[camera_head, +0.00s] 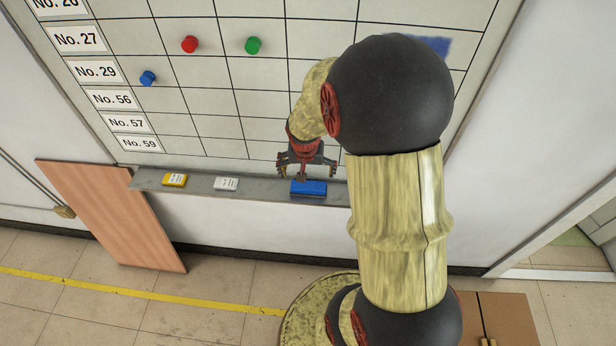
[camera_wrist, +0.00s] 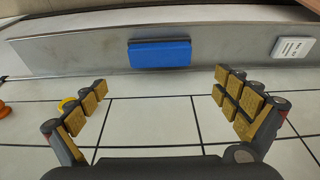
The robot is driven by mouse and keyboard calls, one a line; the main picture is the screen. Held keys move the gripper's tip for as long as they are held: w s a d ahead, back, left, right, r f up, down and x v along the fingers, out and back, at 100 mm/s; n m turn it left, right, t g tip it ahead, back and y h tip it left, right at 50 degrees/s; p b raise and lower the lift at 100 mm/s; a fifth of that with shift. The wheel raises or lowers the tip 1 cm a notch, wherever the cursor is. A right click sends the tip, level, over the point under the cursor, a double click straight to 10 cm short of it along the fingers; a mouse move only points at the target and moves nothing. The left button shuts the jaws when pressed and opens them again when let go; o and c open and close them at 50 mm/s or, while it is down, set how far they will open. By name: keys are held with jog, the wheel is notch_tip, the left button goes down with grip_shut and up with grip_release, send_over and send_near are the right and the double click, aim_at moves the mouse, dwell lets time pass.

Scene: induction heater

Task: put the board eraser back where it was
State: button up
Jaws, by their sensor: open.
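The board eraser appears to be the blue block (camera_head: 309,187), which lies on the grey tray (camera_head: 265,190) under the whiteboard, toward the tray's right end. It also shows in the wrist view as a blue block (camera_wrist: 160,53) on the tray, centred between the fingers and beyond their tips. My gripper (camera_head: 306,172) is open and empty, just above the blue block, with its fingers spread wide to either side. In the wrist view the gripper (camera_wrist: 161,86) shows a clear gap between the fingers and the block. My arm hides the tray's right end in the head view.
Red (camera_head: 189,44), green (camera_head: 253,45) and blue (camera_head: 148,78) magnets sit on the whiteboard (camera_head: 200,100). A blue patch (camera_head: 436,45) marks its upper right. A wooden panel (camera_head: 110,210) leans at left.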

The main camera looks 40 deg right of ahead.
jog(key=s+a+r+n+t, duration=0.2)
jog(key=a+r+n, duration=0.2)
jog(key=a+r, duration=1.05)
jog(key=s+a+r+n+t+y, duration=0.1)
jog(key=s+a+r+n+y, duration=0.1)
jog(key=s+a+r+n, duration=0.4)
jog(key=s+a+r, duration=0.4)
jog(key=shift+s+a+t, duration=0.15)
jog(key=shift+s+t, duration=0.15)
jog(key=shift+s, duration=0.05)
notch_tip(320, 180, down, 10)
jog(key=b, duration=1)
jog(key=shift+f+b, duration=0.25)
jog(key=shift+b, duration=0.05)
